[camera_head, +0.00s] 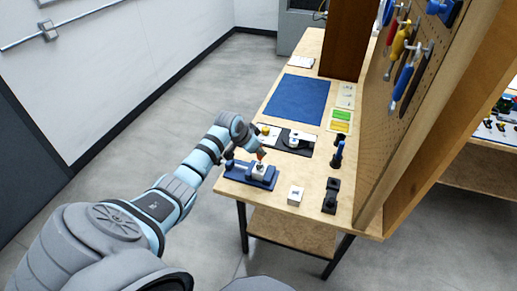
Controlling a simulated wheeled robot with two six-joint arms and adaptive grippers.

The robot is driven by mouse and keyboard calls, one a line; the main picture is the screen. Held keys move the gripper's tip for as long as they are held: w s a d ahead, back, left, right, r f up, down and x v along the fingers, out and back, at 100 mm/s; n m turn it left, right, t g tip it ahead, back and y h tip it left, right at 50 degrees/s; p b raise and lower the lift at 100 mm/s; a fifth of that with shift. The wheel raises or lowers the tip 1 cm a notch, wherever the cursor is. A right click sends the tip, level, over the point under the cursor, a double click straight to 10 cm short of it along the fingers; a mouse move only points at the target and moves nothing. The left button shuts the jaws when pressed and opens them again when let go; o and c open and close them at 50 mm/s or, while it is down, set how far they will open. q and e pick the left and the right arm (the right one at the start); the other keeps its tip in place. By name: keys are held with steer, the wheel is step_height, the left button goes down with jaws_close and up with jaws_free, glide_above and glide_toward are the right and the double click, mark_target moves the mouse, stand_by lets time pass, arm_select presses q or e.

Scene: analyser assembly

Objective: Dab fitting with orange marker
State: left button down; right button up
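My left gripper (260,153) is over the near left part of the wooden bench. A small orange piece, seemingly the orange marker (261,156), shows at its fingertips, and the gripper looks shut on it. Just below is a small light fitting (260,168) with a dark top, seated in a blue holder (238,174) on the bench. The marker's lower end is right at the top of the fitting; I cannot tell whether they touch. Most of the marker is hidden by the gripper. My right gripper is not in view.
A black tray (303,151) with a white part lies behind the holder, and a blue mat (297,98) lies farther back. A white block (295,195), a black stand (331,196) and an upright blue-black tool (338,154) stand to the right. A pegboard (420,85) with tools bounds the right side.

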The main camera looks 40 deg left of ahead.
arm_select(q)
steer(key=shift+f, duration=0.45)
stand_by(0.3)
steer(key=shift+s+f, duration=0.1)
stand_by(1.1)
step_height(320, 180, up, 7)
steer(key=p, duration=0.6)
steer(key=shift+f, duration=0.2)
steer(key=shift+r, duration=0.35)
steer(key=shift+f, duration=0.1)
steer(key=shift+f, duration=0.1)
